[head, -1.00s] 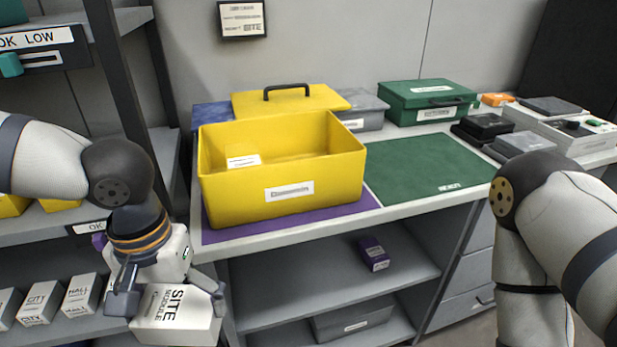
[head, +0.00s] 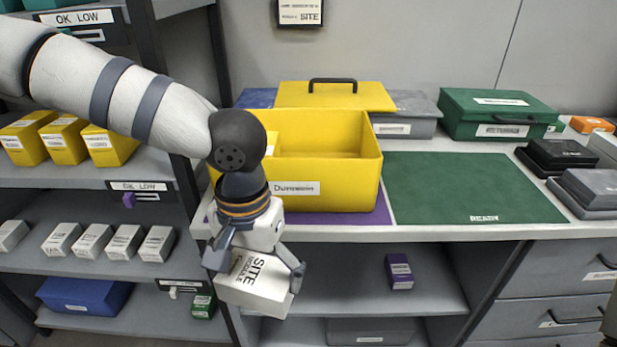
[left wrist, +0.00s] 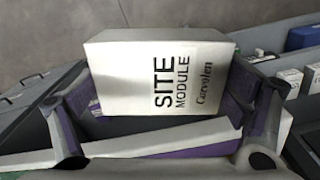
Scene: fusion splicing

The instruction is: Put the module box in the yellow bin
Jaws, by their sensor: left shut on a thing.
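The module box (head: 257,283) is white with "SITE MODULE" printed on it. My left gripper (head: 256,268) is shut on it and holds it in the air in front of the bench's front edge, below the bench top. The box also shows between the fingers in the left wrist view (left wrist: 160,78). The yellow bin (head: 335,190) stands open on a purple mat on the bench, behind and above the box. My left arm covers the bin's left part. A yellow lid (head: 340,97) with a black handle lies behind the bin. My right gripper is not in view.
A green mat (head: 470,185) marked "READY" lies bare right of the bin. A green case (head: 500,113) and dark boxes stand beyond it. A shelf on the left holds yellow boxes (head: 62,140) and white boxes (head: 92,241). A purple box (head: 399,271) sits under the bench.

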